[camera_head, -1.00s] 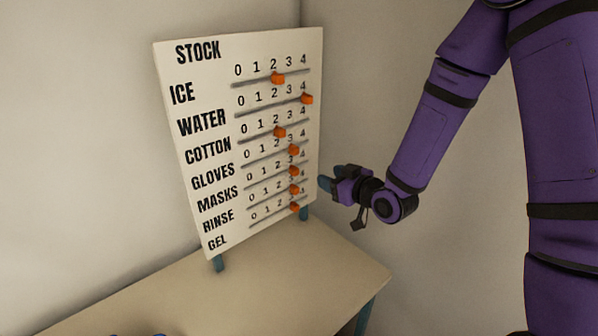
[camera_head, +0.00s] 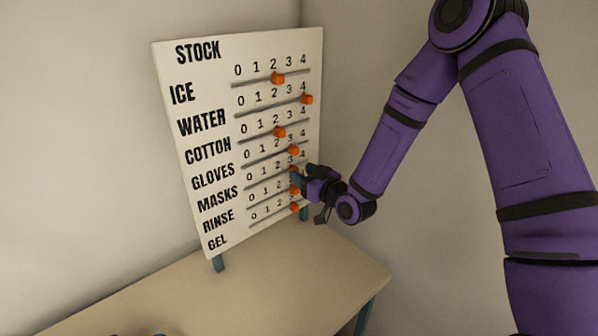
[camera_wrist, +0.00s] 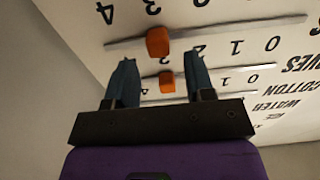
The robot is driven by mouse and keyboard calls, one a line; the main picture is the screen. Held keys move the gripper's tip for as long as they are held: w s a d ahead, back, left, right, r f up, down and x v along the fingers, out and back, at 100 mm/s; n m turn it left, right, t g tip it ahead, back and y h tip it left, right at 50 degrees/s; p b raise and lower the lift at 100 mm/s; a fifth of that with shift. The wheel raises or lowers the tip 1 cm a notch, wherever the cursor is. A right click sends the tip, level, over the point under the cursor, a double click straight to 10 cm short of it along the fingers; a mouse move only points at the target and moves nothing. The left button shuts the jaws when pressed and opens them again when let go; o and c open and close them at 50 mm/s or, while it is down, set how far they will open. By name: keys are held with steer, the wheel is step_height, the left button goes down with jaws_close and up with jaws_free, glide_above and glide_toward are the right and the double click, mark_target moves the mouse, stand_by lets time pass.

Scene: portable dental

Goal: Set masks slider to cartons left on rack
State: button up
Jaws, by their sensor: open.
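The white STOCK board (camera_head: 225,75) stands on the table, with labelled rows and orange sliders on grey tracks. The masks slider (camera_head: 294,169) is near 3 on its row, partly covered by my gripper (camera_head: 300,174). My gripper is open, its fingers at the board's right part. In the wrist view the board is upside down; the masks slider (camera_wrist: 158,42) shows just beyond and between the spread fingertips of my gripper (camera_wrist: 160,58), with nothing held. Contact cannot be told. No rack or cartons are in view.
The gloves slider (camera_head: 293,150) is just above the masks row and the rinse slider (camera_head: 294,190) just below, both close to my fingers. The gloves slider also shows in the wrist view (camera_wrist: 167,80). The table top (camera_head: 250,280) in front is mostly clear. Walls stand behind.

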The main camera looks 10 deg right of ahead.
mark_target(265, 178)
steer(key=shift+x, duration=1.1)
jaws_close()
steer(key=s+a, duration=0.1)
steer(key=a, duration=0.1)
steer(key=s+a, duration=0.2)
steer(key=a, duration=0.1)
steer(key=s+a, duration=0.2)
steer(key=shift+a, duration=0.25)
jaws_free()
steer(key=v, duration=1.1)
